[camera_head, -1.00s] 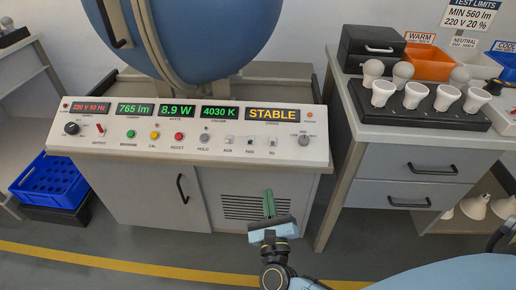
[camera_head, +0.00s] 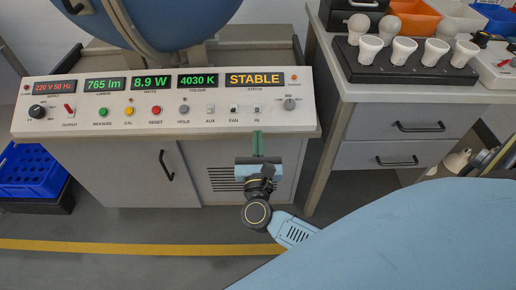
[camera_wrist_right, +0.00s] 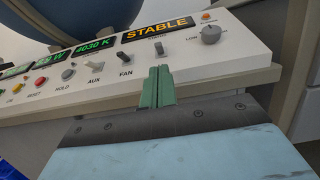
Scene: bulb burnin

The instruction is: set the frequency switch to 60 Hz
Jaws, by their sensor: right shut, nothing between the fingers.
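The frequency switch (camera_head: 257,109), a small toggle labelled Hz, sits right of the FAN switch on the sloped white control panel (camera_head: 205,121). In the right wrist view the Hz switch (camera_wrist_right: 160,47) stands just beyond the fingertips, its label hidden behind them. The supply display (camera_head: 54,86) reads 220 V 50 Hz. My right gripper (camera_head: 257,137) has its green fingers pressed together, empty, in front of the panel's front edge and below the switch in the picture. The fingers (camera_wrist_right: 157,74) appear apart from the switch. My left gripper is not in view.
The AUX switch (camera_head: 210,109) and FAN switch (camera_head: 234,109) are left of the Hz switch; a grey rotary knob (camera_head: 290,104) is right. A drawer bench (camera_head: 405,110) with white bulb cups stands at the right. A blue crate (camera_head: 30,172) is at the lower left.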

